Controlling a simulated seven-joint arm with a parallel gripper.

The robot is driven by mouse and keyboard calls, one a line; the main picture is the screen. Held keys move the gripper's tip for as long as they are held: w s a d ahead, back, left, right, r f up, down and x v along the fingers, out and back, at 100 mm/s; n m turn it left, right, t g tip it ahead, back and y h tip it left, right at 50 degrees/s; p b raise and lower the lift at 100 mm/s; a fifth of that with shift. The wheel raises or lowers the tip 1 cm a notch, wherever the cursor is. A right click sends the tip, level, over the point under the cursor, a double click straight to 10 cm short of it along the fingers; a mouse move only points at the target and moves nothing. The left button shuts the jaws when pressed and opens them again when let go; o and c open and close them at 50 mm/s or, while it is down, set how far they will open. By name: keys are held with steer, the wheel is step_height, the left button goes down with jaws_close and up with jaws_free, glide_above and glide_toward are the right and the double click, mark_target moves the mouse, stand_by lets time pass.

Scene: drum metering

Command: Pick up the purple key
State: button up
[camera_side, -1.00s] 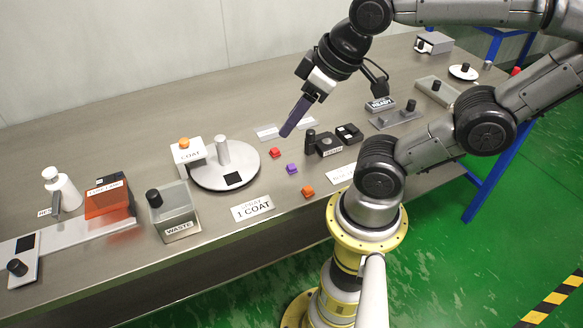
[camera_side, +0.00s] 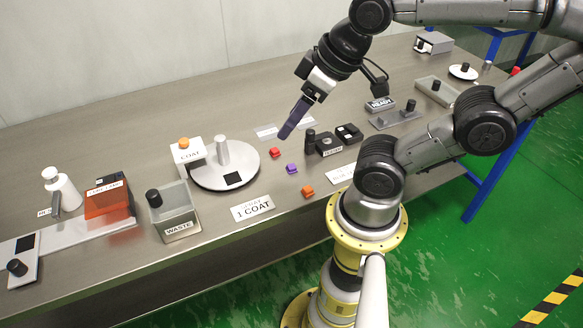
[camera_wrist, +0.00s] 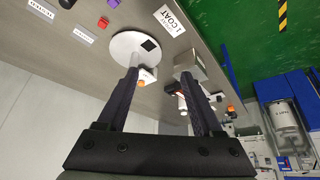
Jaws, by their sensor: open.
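The purple key (camera_side: 292,169) is a small block lying on the grey table, between a red key (camera_side: 275,153) and an orange key (camera_side: 307,191). It also shows at the top edge of the wrist view (camera_wrist: 113,3), partly cut off. My gripper (camera_side: 284,135) hangs above the table, up and slightly left of the purple key in the side view, apart from it. In the wrist view its two dark fingers (camera_wrist: 160,73) are spread with nothing between them.
A round white turntable (camera_side: 225,178) with a post stands left of the keys. Black blocks (camera_side: 329,143) stand to their right, and an "I COAT" sign (camera_side: 252,208) lies near the front edge. A waste bin (camera_side: 175,210) is further left.

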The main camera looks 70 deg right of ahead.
steer(key=m+g, duration=0.6)
steer(key=m, duration=0.4)
glide_above(292, 166)
steer(key=f, duration=1.8)
steer(key=shift+w+d+f, duration=0.15)
steer(key=shift+d+f, duration=0.1)
steer(key=shift+f, duration=0.05)
steer(key=shift+a+f, duration=0.15)
steer(key=shift+f, duration=1.2)
steer(key=shift+a+f, duration=0.1)
steer(key=shift+f, duration=1.25)
